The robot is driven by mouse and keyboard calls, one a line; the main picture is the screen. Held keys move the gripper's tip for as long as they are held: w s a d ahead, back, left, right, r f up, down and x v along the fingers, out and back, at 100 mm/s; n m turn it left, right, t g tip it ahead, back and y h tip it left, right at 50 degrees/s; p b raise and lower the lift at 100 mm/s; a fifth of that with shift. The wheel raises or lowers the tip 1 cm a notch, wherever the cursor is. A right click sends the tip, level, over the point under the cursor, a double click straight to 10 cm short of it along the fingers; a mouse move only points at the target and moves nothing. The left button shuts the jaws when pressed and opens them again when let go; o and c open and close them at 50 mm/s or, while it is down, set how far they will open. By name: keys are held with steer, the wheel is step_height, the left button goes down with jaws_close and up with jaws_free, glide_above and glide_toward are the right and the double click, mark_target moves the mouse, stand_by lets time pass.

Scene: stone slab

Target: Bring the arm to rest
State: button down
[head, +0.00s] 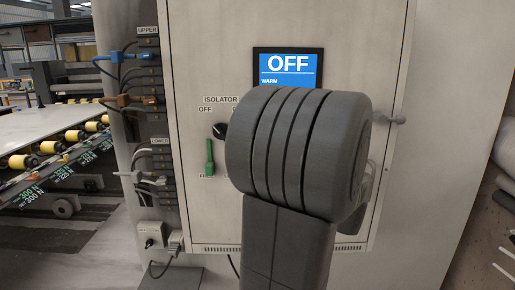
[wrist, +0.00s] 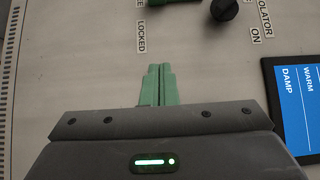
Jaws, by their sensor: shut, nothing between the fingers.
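My gripper (wrist: 158,85) shows in the wrist view with its two green fingers shut together and nothing between them. The fingers point at the pale cabinet front (wrist: 90,60), and I cannot tell how far off it is. In the head view my own grey arm stands in front of the cabinet and hides the gripper.
The cabinet (head: 205,50) carries a blue screen (head: 288,67) reading OFF and WARM, a black isolator knob (head: 219,131) and a green lever (head: 209,155). Cables and connectors (head: 150,100) line its left side. A roller conveyor (head: 50,147) stands farther left.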

steer(key=s+a+f+n+g+h, duration=0.1)
steer(key=s+a+f+g, duration=0.3)
steer(key=s+f, duration=0.6)
steer(key=shift+a+n+g+h, duration=0.2)
steer(key=shift+n+g+h, duration=0.3)
steer(key=shift+g, duration=0.5)
steer(key=shift+s, duration=0.1)
